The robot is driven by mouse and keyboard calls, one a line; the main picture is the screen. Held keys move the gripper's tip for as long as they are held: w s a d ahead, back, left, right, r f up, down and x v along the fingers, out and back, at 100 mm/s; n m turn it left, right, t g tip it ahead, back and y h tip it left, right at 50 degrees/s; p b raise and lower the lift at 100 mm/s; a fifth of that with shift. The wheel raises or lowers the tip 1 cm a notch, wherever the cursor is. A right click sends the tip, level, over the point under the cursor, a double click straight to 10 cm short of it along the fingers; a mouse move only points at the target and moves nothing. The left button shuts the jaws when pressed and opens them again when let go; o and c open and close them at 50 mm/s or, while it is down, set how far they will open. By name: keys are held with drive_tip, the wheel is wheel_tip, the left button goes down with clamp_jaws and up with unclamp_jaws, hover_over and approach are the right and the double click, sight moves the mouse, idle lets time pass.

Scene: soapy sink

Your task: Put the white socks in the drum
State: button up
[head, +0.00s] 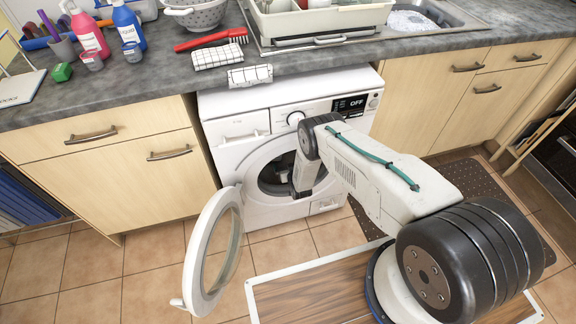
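The washing machine (233,110) is white and stands under the counter, its panel reading OFF. Its round door (194,262) is swung wide open to the left. The dark drum (270,178) shows through the opening, partly covered by my arm. The end of my arm, with my gripper (298,188), is in front of or inside the drum opening. Its fingers are too small and dark to make out, and I cannot tell whether it holds anything. I cannot make out any white socks; the inside of the drum is mostly hidden.
On the grey counter (130,92) lie two checked cloths (217,57), one at the front edge, and a red brush (212,39). Bottles and cups stand at the left, a colander (197,14) and sink (425,16) behind. The open door juts over the tiled floor.

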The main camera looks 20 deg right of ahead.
drive_tip(key=f+v, duration=0.1)
drive_tip(key=v, duration=2.3)
drive_tip(key=shift+s, duration=0.45)
drive_tip(key=shift+f, duration=0.1)
